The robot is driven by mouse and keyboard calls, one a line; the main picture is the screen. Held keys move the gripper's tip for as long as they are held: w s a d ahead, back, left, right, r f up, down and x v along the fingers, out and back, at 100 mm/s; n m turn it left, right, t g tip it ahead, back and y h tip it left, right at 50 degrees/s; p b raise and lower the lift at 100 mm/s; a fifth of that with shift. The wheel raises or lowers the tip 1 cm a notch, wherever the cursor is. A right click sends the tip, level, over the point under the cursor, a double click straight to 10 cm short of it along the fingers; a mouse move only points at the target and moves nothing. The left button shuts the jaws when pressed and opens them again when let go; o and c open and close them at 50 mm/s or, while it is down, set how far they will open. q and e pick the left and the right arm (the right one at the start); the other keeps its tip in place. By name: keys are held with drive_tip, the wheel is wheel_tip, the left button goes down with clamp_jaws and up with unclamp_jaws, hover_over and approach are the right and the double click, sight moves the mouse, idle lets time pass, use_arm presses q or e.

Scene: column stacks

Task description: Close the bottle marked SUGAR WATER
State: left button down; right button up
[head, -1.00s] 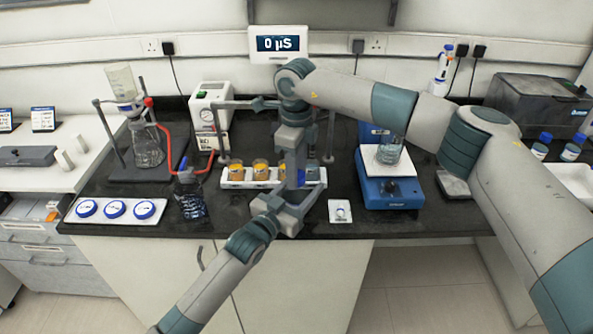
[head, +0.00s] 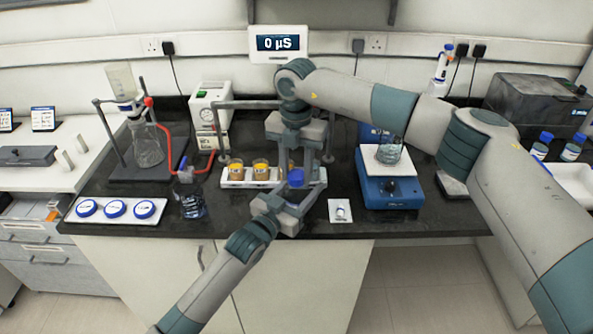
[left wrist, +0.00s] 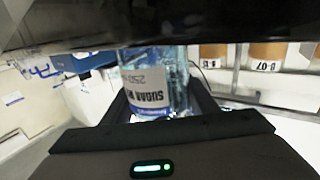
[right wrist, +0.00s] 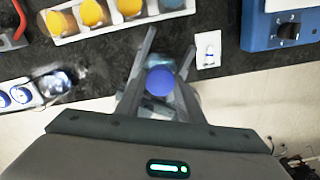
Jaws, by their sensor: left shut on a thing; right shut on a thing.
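The clear bottle marked SUGAR WATER (left wrist: 150,95) shows upside down in the left wrist view, between the fingers of my left gripper (head: 288,212), which is shut on it. Its mouth is hidden there. A blue cap (head: 295,178) sits directly above the bottle in the head view. My right gripper (head: 297,172) points down from above and is shut on the cap, which also shows between its fingers in the right wrist view (right wrist: 160,80). I cannot tell whether the cap touches the bottle's neck.
A white rack (head: 232,183) with orange-filled jars stands right behind the grippers. A small white card (head: 340,211) and a blue stirrer (head: 390,193) with a beaker are to the right. A glass beaker (head: 192,205) and a white tray (head: 118,217) stand left, near the bench's front edge.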

drive_tip(key=m, duration=0.4)
drive_tip(key=shift+m, duration=0.4)
drive_tip(key=m, duration=0.5)
drive_tip(key=shift+m, duration=0.3)
drive_tip(key=o, duration=1.2)
drive_tip(key=shift+c, duration=0.2)
drive_tip(key=shift+r, duration=2.2)
drive_tip(key=shift+c, duration=0.3)
